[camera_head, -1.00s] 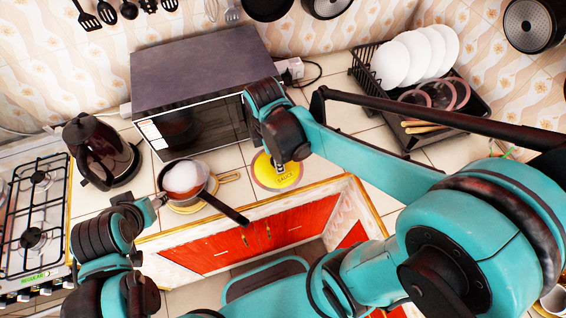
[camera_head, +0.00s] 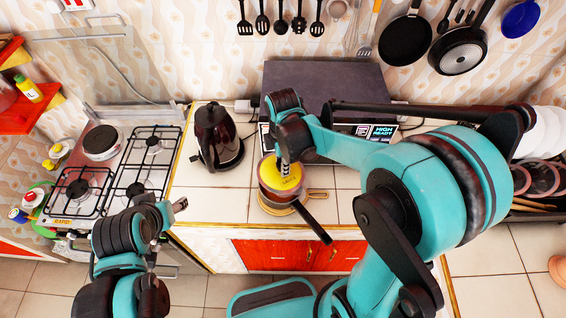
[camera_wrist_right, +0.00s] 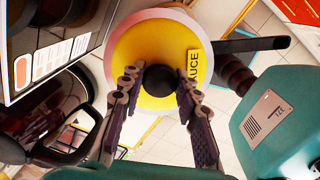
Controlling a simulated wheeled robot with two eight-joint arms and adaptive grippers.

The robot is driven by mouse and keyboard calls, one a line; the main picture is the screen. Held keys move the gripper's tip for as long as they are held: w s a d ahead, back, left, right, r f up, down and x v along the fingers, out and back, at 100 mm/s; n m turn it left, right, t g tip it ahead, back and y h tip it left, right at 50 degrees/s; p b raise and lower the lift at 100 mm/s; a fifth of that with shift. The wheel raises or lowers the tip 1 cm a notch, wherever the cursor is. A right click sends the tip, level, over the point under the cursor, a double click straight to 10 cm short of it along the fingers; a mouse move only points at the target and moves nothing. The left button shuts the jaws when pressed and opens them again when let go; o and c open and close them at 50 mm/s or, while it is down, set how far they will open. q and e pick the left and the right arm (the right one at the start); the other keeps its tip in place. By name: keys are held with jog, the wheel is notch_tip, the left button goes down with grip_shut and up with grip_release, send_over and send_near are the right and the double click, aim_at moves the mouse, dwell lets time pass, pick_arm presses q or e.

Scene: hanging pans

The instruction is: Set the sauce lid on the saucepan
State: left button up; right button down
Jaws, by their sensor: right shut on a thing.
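The yellow sauce lid (camera_head: 284,180) is over the saucepan (camera_head: 271,194) in the head view and covers its opening. My right gripper (camera_head: 285,162) is above it. In the right wrist view, the fingers of my right gripper (camera_wrist_right: 158,82) are shut on the lid's black knob, and the lid (camera_wrist_right: 150,45) shows its "SAUCE" label. The saucepan's dark handle (camera_head: 314,224) points to the lower right; in the wrist view it (camera_wrist_right: 252,44) sticks out past the lid. I cannot tell whether the lid touches the rim. My left gripper (camera_head: 180,204) is empty, left of the saucepan; its opening is unclear.
The saucepan stands on a round wooden board (camera_head: 317,195). A dark kettle (camera_head: 216,137) is to its left, and a microwave (camera_head: 320,85) is behind it. A gas stove (camera_head: 115,180) is at the left. Tiled counter (camera_head: 345,178) is clear to the right.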

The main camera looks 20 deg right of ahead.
jog(key=shift+f+b, duration=2.45)
jog(key=shift+f, duration=0.75)
jog(key=shift+f, duration=0.2)
jog(key=c, duration=1)
grip_release()
jog(key=r, duration=1.2)
jog(key=shift+s, duration=0.25)
jog(key=shift+s+d+f+m+t+b, duration=0.8)
jog(key=shift+s+f+m+t+b, duration=0.7)
jog(key=shift+m, duration=1.55)
jog(key=shift+s+d+f+m+t+b, duration=0.8)
jog(key=shift+s+f+m, duration=0.7)
jog(key=shift+m, duration=1.6)
jog(key=shift+s+d+f+m+t+b, duration=1)
jog(key=shift+s+m, duration=0.9)
jog(key=shift+m, duration=1.15)
